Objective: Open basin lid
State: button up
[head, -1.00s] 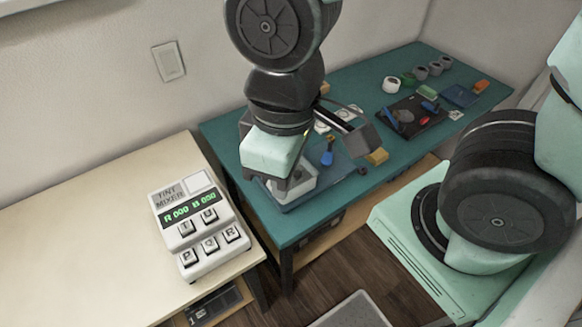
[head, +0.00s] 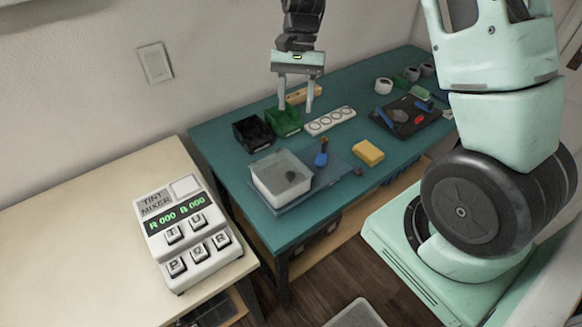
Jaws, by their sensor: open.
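The basin (head: 268,188) is a pale grey, box-like container on a blue-grey mat (head: 318,188) at the near left of the teal table. A small dark round shape shows within its upper outline. I cannot tell whether that is a knob on a lid or something inside, nor whether a lid covers the basin. My gripper (head: 295,108) is open and empty, pointing down behind the basin and apart from it. Its fingers show in front of the green bin (head: 284,123) and the tan block (head: 304,95).
A black bin (head: 252,134) and a white strip with round wells (head: 330,121) stand behind the basin. A blue-handled tool (head: 321,158) and yellow sponge (head: 368,153) lie to its right. A dark tool mat (head: 404,116) lies farther right. The tint mixer (head: 187,232) stands on the pale table.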

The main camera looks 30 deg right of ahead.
aim_at(291, 174)
jog(key=p+x, duration=0.1)
jog(key=x, duration=1.5)
jog(key=shift+s+a+f+p, duration=0.1)
jog(key=shift+f+p, duration=0.25)
jog(key=shift+f, duration=0.05)
grip_shut()
